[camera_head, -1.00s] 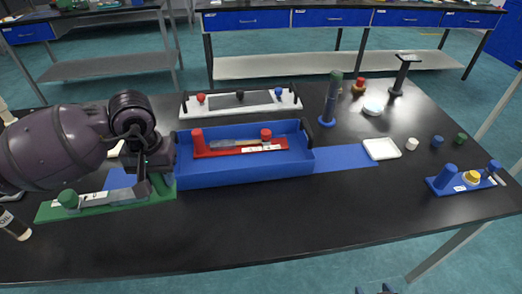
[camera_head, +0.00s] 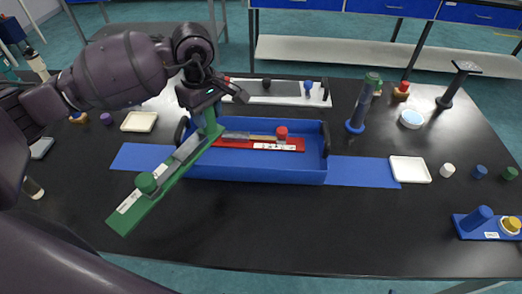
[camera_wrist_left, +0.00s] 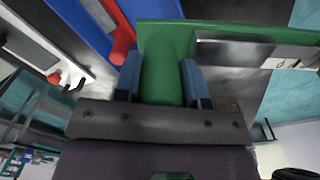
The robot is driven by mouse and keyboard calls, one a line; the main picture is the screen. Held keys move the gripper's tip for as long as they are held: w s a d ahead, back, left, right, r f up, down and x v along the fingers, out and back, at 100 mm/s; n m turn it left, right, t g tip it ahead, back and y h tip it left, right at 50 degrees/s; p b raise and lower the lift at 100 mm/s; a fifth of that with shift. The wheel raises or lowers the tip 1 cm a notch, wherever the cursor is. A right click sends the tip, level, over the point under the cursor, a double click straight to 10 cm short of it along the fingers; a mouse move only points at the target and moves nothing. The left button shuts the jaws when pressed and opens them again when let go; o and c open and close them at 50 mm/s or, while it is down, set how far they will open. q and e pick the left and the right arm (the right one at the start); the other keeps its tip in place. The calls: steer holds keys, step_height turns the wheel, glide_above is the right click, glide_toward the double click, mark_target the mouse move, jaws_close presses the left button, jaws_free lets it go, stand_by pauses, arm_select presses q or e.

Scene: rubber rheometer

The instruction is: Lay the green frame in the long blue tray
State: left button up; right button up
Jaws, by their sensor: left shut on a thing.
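The green frame (camera_head: 133,216) is a long flat piece with a post near each end and a metal strip with a label. My left gripper (camera_head: 209,108) is shut on the post at its far end. In the left wrist view the green post (camera_wrist_left: 163,70) stands between the two blue-padded fingers (camera_wrist_left: 162,85). The frame slants from the gripper down to the lower left, its near end in front of the tray. The long blue tray (camera_head: 265,174) stands mid-table. A red frame (camera_head: 290,145) lies in it; the green frame partly hides the tray's left end. My right gripper is not in view.
A white frame (camera_head: 262,99) stands behind the tray. A blue mat (camera_head: 365,171) shows under the tray. A blue stand (camera_head: 358,115) rises beyond its right end. White dishes (camera_head: 410,168) and several small pieces lie right. The front table is clear.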

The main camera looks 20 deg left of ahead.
arm_select(q)
steer(key=n, duration=0.2)
steer(key=shift+w+a+r+n, duration=0.3)
steer(key=shift+a+r+n, duration=0.05)
steer(key=shift+r+n, duration=0.05)
steer(key=n, duration=0.3)
steer(key=shift+w+a+r+n, duration=0.2)
steer(key=shift+a+r+n, duration=0.2)
steer(key=n, duration=0.3)
steer(key=shift+w+a+r+n, duration=0.1)
steer(key=shift+a+r+n, duration=0.2)
steer(key=shift+a+r, duration=0.1)
steer(key=n, duration=1.3)
glide_above(207, 162)
step_height(207, 162, down, 13)
steer(key=shift+d+f, duration=0.15)
steer(key=shift+f, duration=0.85)
step_height(207, 162, down, 2)
steer(key=shift+f+b, duration=0.2)
steer(key=shift+b, duration=0.15)
steer(key=shift+f, duration=0.45)
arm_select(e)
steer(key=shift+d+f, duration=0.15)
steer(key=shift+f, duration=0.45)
